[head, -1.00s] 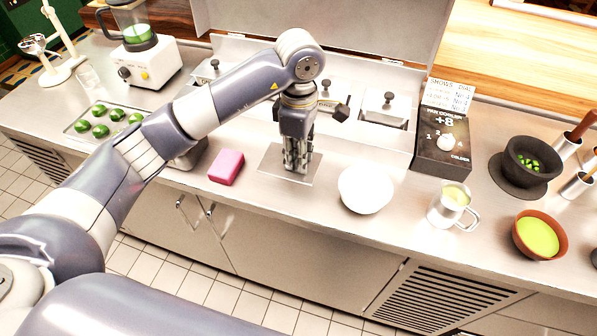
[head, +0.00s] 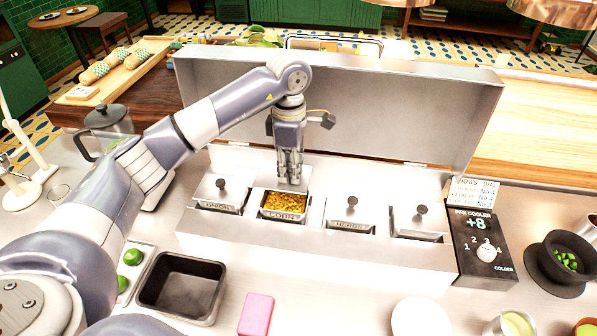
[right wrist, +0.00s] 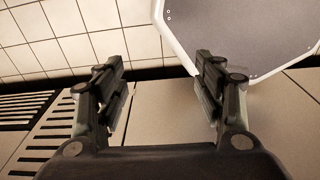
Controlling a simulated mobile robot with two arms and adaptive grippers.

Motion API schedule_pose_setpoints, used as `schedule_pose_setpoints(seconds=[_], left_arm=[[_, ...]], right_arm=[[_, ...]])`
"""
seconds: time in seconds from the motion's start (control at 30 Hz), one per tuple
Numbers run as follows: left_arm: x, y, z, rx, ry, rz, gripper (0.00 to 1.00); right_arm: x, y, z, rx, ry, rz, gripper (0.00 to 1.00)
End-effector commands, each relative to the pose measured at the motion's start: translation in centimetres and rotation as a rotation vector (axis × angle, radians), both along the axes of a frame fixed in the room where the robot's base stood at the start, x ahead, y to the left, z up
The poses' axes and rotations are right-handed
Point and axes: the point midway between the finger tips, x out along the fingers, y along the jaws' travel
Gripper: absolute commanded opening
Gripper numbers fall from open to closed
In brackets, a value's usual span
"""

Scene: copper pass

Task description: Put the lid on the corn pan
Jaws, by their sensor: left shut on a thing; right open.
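The corn pan (head: 285,203) sits open in the steel cooler, full of yellow corn, between two lidded pans. My left gripper (head: 290,181) points down just behind the corn's middle in the head view. It is shut on a flat steel lid (head: 262,172), which is partly hidden by the fingers. The lid is at the pan's far side and does not cover the corn. I cannot tell whether it touches the rim. My right gripper (right wrist: 160,95) is open and empty in the right wrist view, with floor and cabinet fronts beyond it.
Closed lids with black knobs stand on the left pan (head: 220,193), the beans pan (head: 352,218) and the far right pan (head: 420,221). The raised cooler cover (head: 400,115) stands behind.

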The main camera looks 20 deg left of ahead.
Motion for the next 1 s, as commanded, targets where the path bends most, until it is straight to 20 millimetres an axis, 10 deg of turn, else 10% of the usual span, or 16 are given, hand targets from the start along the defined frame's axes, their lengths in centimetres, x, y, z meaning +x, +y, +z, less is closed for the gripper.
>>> schedule_pose_setpoints(seconds=[0.37,1.0], left_arm=[[0.0,0.2,-1.6,0.0,-0.001,0.004,0.0],[0.0,0.1,-7.1,0.0,-0.001,0.004,0.0]], right_arm=[[-2.0,-2.6,-1.0,-0.032,0.03,-0.006,0.63],[-0.8,-0.5,-4.4,-0.006,0.01,0.0,0.63]])
